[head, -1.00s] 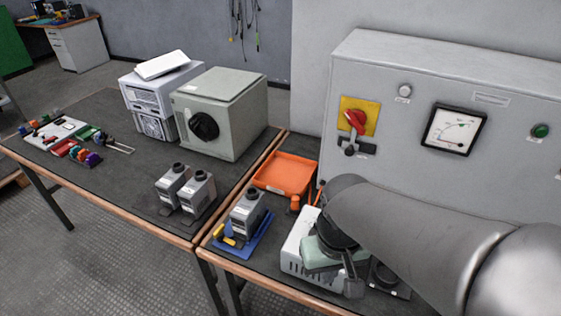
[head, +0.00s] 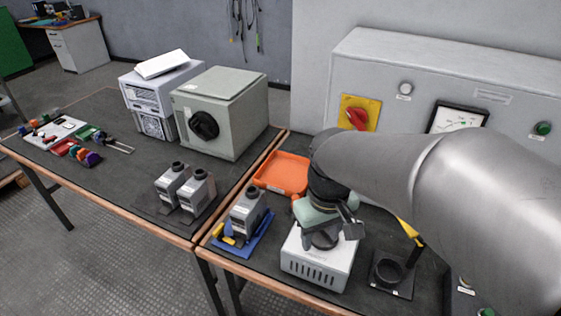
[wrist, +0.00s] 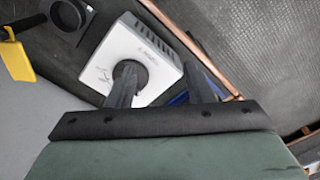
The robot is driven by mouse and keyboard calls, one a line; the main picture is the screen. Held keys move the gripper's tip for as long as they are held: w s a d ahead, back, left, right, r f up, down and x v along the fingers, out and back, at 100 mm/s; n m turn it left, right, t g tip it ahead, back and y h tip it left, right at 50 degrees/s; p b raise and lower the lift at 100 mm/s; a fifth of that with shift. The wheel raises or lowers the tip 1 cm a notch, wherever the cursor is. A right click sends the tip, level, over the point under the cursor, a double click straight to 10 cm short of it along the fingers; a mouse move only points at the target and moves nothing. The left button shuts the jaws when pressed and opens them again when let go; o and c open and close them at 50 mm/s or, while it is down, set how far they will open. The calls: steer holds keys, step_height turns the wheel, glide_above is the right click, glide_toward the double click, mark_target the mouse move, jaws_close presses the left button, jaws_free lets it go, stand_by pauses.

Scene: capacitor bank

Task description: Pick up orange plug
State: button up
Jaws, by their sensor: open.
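A small orange piece (head: 296,197), which may be the orange plug, shows just beside the orange tray (head: 281,172) in the head view. My wrist partly hides it, so its shape is unclear. My gripper (head: 329,229) is open and empty, above the white box with the dark round top and to the right of the orange piece. In the wrist view the two dark fingers of my gripper (wrist: 162,88) stand apart over the white box (wrist: 148,58). No orange piece shows in the wrist view.
A grey device (head: 248,212) stands on a blue mat (head: 262,239) left of the white box. A black ring stand (head: 391,270) and a yellow item (head: 408,228) are to the right. The grey cabinet (head: 365,60) with a red switch (head: 357,117) stands behind.

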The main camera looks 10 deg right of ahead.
steer(key=w+n+b, duration=0.3)
steer(key=w+n, duration=0.3)
steer(key=w, duration=1.2)
steer(key=n+b, duration=0.2)
steer(key=n, duration=0.3)
glide_above(296, 196)
step_height(296, 196, down, 4)
step_height(296, 196, down, 11)
steer(key=shift+w+f, duration=0.1)
steer(key=shift+f, duration=2.85)
steer(key=c, duration=1)
